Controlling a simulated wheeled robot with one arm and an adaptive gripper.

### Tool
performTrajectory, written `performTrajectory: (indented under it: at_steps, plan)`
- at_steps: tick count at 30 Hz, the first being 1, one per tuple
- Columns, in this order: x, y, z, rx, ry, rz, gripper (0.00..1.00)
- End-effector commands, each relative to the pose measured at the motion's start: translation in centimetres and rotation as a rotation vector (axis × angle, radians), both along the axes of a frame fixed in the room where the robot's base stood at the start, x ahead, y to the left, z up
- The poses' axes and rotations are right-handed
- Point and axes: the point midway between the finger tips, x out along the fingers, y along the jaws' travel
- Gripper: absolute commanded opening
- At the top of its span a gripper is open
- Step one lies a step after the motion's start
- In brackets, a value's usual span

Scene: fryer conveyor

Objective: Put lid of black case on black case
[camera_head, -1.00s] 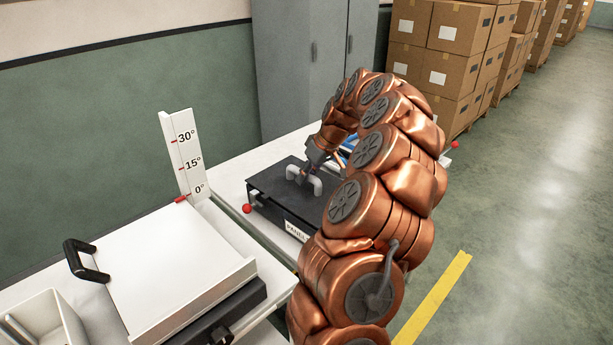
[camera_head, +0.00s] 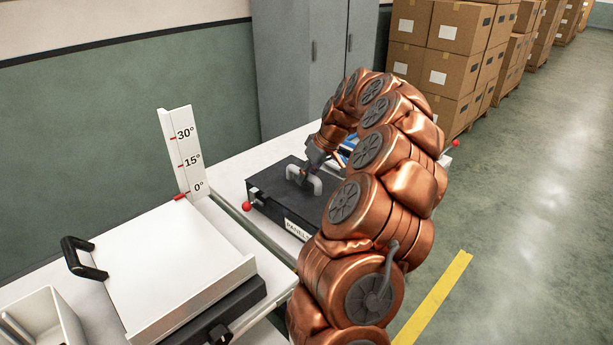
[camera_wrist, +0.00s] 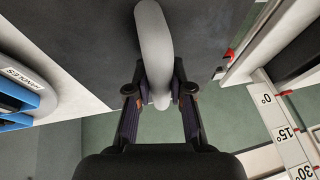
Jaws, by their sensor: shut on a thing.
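The black case (camera_head: 298,229) stands on the white table at the centre, with a label on its front partly hidden by my arm. Its flat dark lid (camera_head: 277,184) lies over the top of the case, and I cannot tell whether it is fully seated. The lid carries a light grey arched handle (camera_head: 318,184). My gripper (camera_head: 306,179) is shut on this handle. In the wrist view my gripper's fingers (camera_wrist: 160,92) stand on both sides of the handle (camera_wrist: 154,50), with the dark lid (camera_wrist: 90,40) behind it.
A white box with a black handle (camera_head: 84,258) and an angle scale (camera_head: 183,150) stand at the left. A red knob (camera_head: 246,206) is beside the case. A blue item (camera_wrist: 18,105) by a round label lies near it. Stacked cartons (camera_head: 445,60) stand behind.

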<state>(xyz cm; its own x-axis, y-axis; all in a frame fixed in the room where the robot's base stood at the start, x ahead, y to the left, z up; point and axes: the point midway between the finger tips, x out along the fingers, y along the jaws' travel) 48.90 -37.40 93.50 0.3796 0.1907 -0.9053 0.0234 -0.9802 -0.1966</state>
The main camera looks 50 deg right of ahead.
Motion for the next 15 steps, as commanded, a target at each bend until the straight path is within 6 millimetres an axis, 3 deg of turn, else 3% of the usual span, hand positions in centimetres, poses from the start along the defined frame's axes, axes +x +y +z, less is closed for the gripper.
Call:
performTrajectory:
  at_steps: [3, 4, 9, 12, 15]
  plan:
    - [0.01, 0.0, 0.06, 0.0, -0.001, 0.0, 0.0]
    - [0.01, 0.0, 0.06, 0.0, 0.0, 0.0, 0.24]
    - [0.0, -0.01, 0.05, 0.0, 0.0, 0.0, 0.42]
    - [0.0, -0.01, 0.05, 0.0, 0.0, 0.0, 0.5]
    - [0.0, 0.0, 0.03, 0.0, 0.0, 0.0, 0.5]
